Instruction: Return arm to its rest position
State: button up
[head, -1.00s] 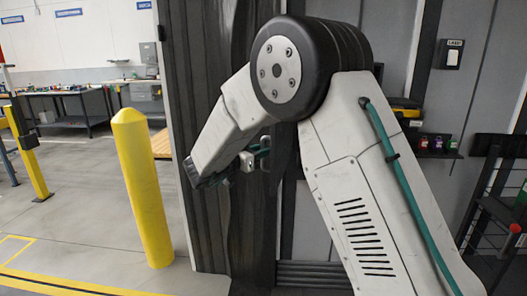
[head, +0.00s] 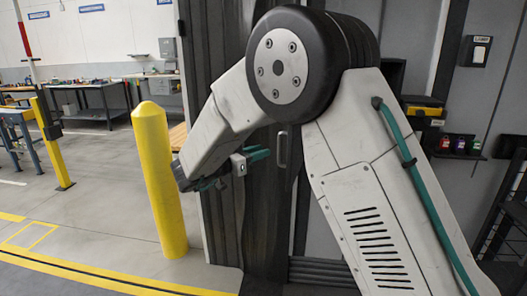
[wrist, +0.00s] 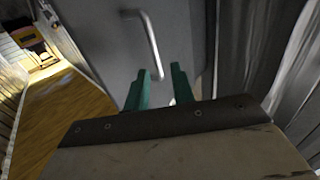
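My gripper (wrist: 160,70) shows in the wrist view as two teal fingers standing apart with nothing between them. In the head view it is partly hidden behind my forearm, with one teal finger (head: 258,155) sticking out to the right. A grey door panel with a metal bar handle (wrist: 150,42) lies beyond the fingers in the wrist view. The handle also shows in the head view (head: 282,148), right of the gripper. The fingers look clear of the handle. My arm is bent, its forearm angled down to the left.
A yellow post (head: 160,185) stands left of my forearm, close to it in the picture. Dark strip curtains (head: 222,225) hang behind the arm. A wall shelf with small coloured items (head: 460,146) is at right. Open floor and a workbench (head: 95,100) lie at left.

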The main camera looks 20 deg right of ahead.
jog(key=w+a+f+n+t+y, duration=0.6)
jog(key=w+a+y, duration=0.15)
jog(key=y, duration=0.25)
jog(key=s+a+n+g+y, duration=0.3)
jog(key=s+a+n+y, duration=0.2)
jog(key=s+a+y, duration=0.35)
jog(key=s+d+r+n+g, duration=0.1)
jog(key=s+d+g, duration=0.1)
jog(key=s+d, duration=0.5)
jog(key=s+d+r+n+g+h, duration=0.1)
jog(key=s+d, duration=0.7)
jog(key=s, duration=1.2)
jog(key=s+d+r+g, duration=0.3)
jog(key=s+d+g, duration=0.2)
jog(key=s, duration=0.8)
jog(key=d, duration=0.3)
jog(key=shift+s+d+r+n+h, duration=0.2)
jog(key=shift+s+r+n+h, duration=0.05)
jog(key=shift+s+n+h, duration=0.15)
